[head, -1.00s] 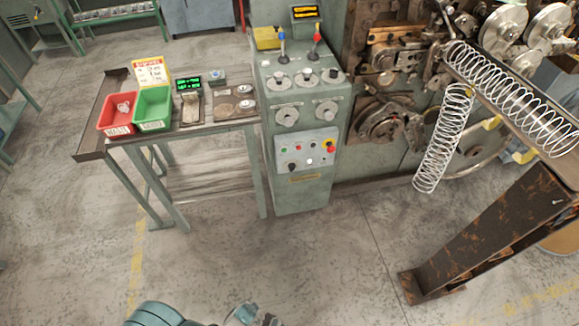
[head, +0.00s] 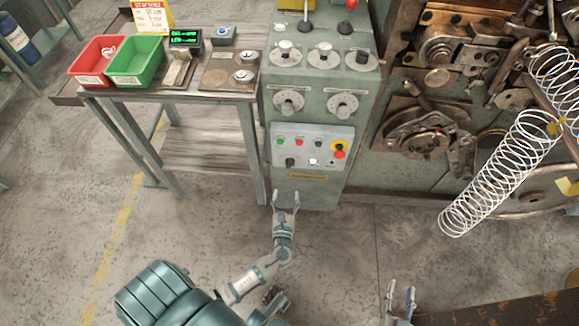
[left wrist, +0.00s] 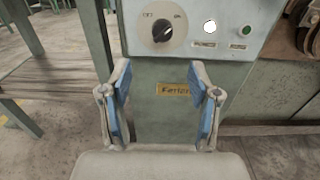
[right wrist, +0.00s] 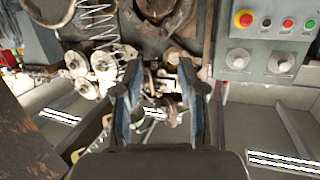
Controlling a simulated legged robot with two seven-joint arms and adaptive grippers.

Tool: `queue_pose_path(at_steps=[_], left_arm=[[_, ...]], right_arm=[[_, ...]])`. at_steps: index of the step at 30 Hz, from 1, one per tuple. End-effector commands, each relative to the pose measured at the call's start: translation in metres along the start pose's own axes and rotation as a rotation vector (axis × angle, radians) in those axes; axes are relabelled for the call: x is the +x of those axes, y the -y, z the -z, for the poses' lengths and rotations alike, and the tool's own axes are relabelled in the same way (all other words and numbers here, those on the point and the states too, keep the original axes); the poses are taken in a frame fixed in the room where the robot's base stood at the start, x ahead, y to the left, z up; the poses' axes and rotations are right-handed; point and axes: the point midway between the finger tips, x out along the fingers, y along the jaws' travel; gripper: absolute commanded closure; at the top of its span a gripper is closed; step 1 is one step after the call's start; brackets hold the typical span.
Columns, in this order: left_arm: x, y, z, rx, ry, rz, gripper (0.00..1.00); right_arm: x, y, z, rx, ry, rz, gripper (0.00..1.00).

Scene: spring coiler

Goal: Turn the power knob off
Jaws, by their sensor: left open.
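The black rotary power knob (head: 290,162) sits at the lower left of the light control panel (head: 340,147) on the green cabinet. In the left wrist view the knob (left wrist: 162,30) has a round dial plate, and its white mark points up and right. My left gripper (head: 286,195) is open and empty, a little below the panel and in front of the cabinet. In the left wrist view its fingers (left wrist: 160,78) are spread apart below the knob, not touching it. My right gripper (head: 401,288) is open and empty, low on the right.
The panel also carries small buttons and a red emergency stop (head: 339,154) on yellow. A bench with red (head: 98,62) and green (head: 136,62) bins stands left. The coiling machine (head: 425,130) and a hanging spring (head: 500,172) are right. The floor in front is clear.

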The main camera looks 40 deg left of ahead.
Motion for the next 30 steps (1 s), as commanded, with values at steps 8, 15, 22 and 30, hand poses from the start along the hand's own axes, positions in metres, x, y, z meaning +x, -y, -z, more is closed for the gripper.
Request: queue_pose_path(at_steps=[8,15,22,30], left_arm=[[0.068,0.0,0.002,-0.001,0.0,-0.001,0.38],[0.111,-0.002,0.004,-0.003,-0.004,-0.001,0.38],[0.124,-0.001,0.002,-0.003,-0.003,0.0,0.38],[0.124,0.0,0.001,-0.003,-0.002,0.001,0.45]], right_arm=[[0.003,0.004,0.02,0.008,-0.158,0.011,0.6],[0.002,0.008,0.038,0.012,-0.288,0.017,0.6],[-0.001,0.008,0.046,0.016,-0.341,0.019,0.6],[0.0,0.008,0.046,0.015,-0.342,0.019,0.6]])
